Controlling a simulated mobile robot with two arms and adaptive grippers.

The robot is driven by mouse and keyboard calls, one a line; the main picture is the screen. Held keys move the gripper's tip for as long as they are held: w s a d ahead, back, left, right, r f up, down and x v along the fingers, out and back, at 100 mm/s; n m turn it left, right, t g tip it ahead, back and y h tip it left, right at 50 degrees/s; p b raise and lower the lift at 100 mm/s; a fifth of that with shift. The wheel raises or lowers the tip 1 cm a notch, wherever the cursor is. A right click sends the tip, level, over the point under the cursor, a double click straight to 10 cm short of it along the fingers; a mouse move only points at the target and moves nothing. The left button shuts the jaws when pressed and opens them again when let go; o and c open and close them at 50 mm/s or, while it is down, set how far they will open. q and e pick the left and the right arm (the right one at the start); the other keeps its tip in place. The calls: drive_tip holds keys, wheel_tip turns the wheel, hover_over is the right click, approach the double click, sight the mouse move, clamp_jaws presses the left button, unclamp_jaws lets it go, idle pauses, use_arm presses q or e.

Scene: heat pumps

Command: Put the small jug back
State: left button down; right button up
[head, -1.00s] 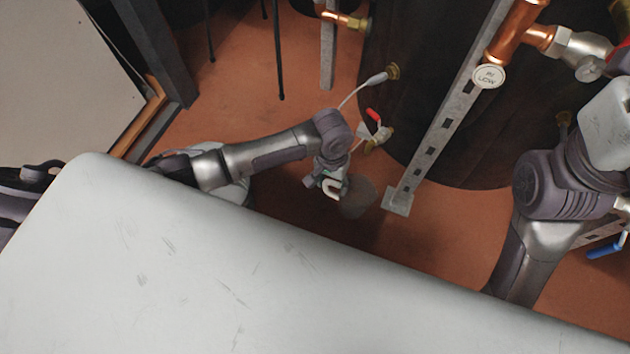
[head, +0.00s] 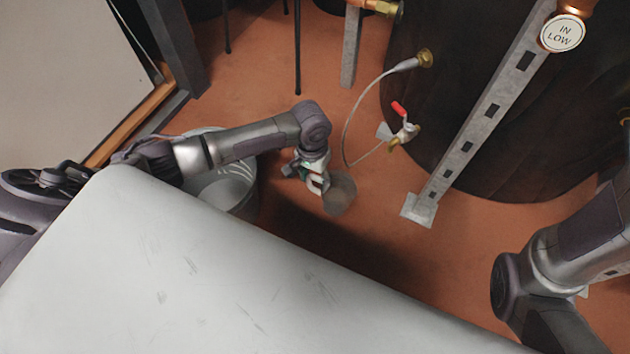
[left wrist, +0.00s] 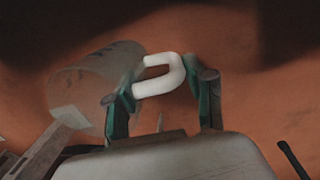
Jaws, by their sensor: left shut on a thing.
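The small jug (head: 339,195) is a see-through, greyish vessel with a thick white handle. My left gripper (head: 313,177) is shut on the handle and holds the jug over the red-brown floor, left of the dark tank. In the left wrist view, the white handle (left wrist: 158,77) lies between the two green-sided fingers (left wrist: 165,88). The clear jug body (left wrist: 85,88) extends to the left, tilted in that picture. I cannot tell its height above the floor. My right arm shows at the lower right of the head view, but its gripper is not seen.
A grey bucket (head: 238,188) stands behind my left forearm, partly hidden. The dark tank (head: 470,120) has a red-handled valve (head: 402,120) and a thin hose (head: 348,120). A slotted metal post (head: 470,145) stands before it. Open floor (head: 330,110) lies beyond the jug.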

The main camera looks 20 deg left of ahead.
use_arm(q)
drive_tip(key=shift+r, duration=0.1)
drive_tip(key=shift+c, duration=2)
unclamp_jaws()
